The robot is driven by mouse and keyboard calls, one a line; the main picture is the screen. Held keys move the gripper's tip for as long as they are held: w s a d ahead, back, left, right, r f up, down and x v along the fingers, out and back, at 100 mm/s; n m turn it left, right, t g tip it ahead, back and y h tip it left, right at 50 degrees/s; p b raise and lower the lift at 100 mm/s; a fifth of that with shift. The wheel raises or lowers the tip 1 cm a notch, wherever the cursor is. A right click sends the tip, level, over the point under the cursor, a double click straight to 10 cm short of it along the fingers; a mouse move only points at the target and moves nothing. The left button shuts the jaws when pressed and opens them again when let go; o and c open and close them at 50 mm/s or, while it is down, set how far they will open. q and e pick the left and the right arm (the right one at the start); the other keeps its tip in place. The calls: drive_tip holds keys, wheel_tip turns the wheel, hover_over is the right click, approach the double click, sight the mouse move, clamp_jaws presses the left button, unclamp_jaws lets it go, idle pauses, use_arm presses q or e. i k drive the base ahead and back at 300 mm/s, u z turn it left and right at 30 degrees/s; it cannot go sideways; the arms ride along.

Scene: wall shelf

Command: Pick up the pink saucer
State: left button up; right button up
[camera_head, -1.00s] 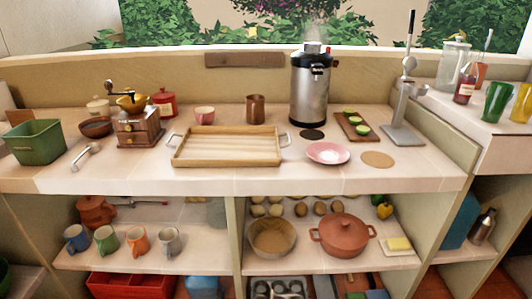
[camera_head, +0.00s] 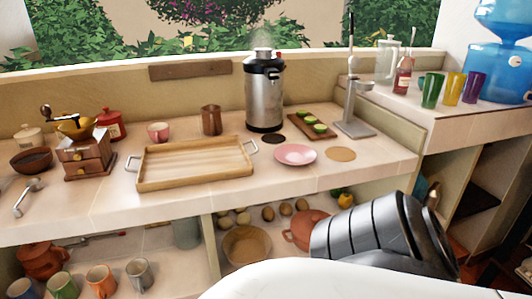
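The pink saucer (camera_head: 295,154) lies flat on the counter, right of the wooden tray and in front of a dark round mat. It looks empty, and nothing touches it. One of my arms shows at the lower right, a white link with a grey ribbed joint, below and in front of the counter. No gripper fingers of either arm are in view.
The wooden tray (camera_head: 195,163) is left of the saucer. Behind the saucer stands a metal urn (camera_head: 264,95). A board with limes (camera_head: 312,125), a cork mat (camera_head: 341,154) and a juicer press (camera_head: 354,110) are to the right. The counter in front of the saucer is clear.

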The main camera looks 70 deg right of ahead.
sight(291, 154)
drive_tip(key=i, duration=1.5)
drive_tip(key=z, duration=2.3)
